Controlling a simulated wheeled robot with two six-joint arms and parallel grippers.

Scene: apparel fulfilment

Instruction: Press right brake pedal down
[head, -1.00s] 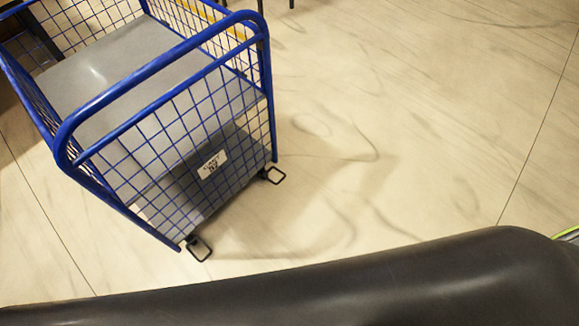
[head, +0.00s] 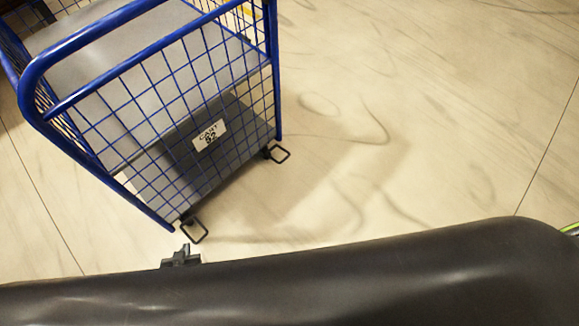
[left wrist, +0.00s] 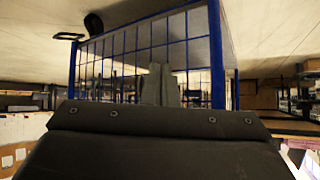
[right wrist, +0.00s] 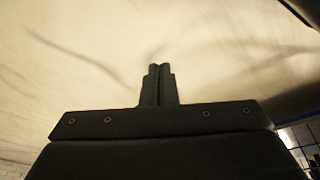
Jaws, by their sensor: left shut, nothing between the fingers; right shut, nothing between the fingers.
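The blue wire cart stands on the floor at upper left in the head view. The left brake pedal (head: 194,230) is a similar loop at the near corner. My left gripper (head: 181,256) is shut and empty, just below the left pedal in the picture; contact is not clear. In the left wrist view, its fingers (left wrist: 161,85) are before the cart mesh, and one pedal loop (left wrist: 70,36) shows at upper left. My right gripper (right wrist: 158,84) is shut and empty over bare floor.
Grey shelves (head: 110,50) show inside. The pale floor (head: 400,120) to the right of the cart is clear. Shelving with boxes (left wrist: 290,95) shows in the left wrist view.

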